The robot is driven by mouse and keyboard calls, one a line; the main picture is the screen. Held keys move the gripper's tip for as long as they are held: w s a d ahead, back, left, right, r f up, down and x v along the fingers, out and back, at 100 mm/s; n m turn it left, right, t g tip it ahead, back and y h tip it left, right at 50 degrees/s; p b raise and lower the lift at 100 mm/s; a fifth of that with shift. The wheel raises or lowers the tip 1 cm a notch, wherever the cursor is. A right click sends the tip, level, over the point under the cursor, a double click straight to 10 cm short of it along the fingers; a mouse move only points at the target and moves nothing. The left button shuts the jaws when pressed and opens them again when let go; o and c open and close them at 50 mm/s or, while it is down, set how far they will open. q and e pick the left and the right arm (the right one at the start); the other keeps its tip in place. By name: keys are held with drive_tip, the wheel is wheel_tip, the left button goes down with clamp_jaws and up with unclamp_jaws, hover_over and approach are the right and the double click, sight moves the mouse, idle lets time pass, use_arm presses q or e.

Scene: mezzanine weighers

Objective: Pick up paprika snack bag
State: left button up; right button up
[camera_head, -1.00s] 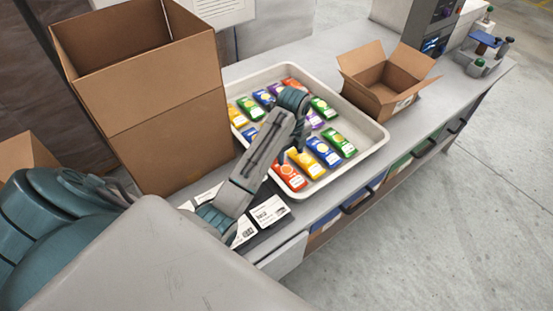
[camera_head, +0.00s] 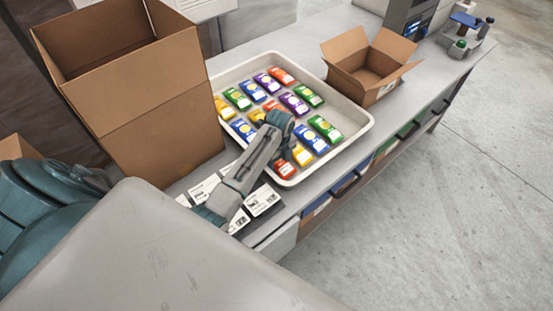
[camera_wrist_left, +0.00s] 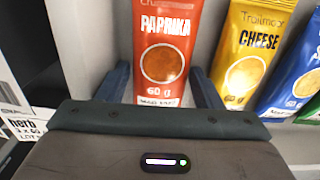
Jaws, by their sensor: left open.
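The red paprika snack bag (camera_wrist_left: 165,62) faces the left wrist camera, its name readable and its lower end near my jaws. In the head view it is the red bag (camera_head: 285,171) at the tray's near corner, partly hidden by my gripper. My left gripper (camera_head: 288,154) is open just over it. In the left wrist view its two fingers (camera_wrist_left: 160,88) stand one on each side of the bag's lower part. I cannot tell whether they touch it. My right gripper is not in view.
A yellow cheese bag (camera_wrist_left: 250,50) is close on the right, with a blue bag (camera_wrist_left: 295,75) beyond. The pale tray (camera_head: 352,138) holds several other bags. A tall open carton (camera_head: 150,100) stands left, a small open box (camera_head: 350,72) behind right. Labels (camera_head: 262,200) lie in front.

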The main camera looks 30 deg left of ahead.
use_arm(q)
drive_tip(key=shift+f, duration=0.1)
drive_tip(key=c, duration=0.6)
drive_tip(key=shift+c, duration=0.2)
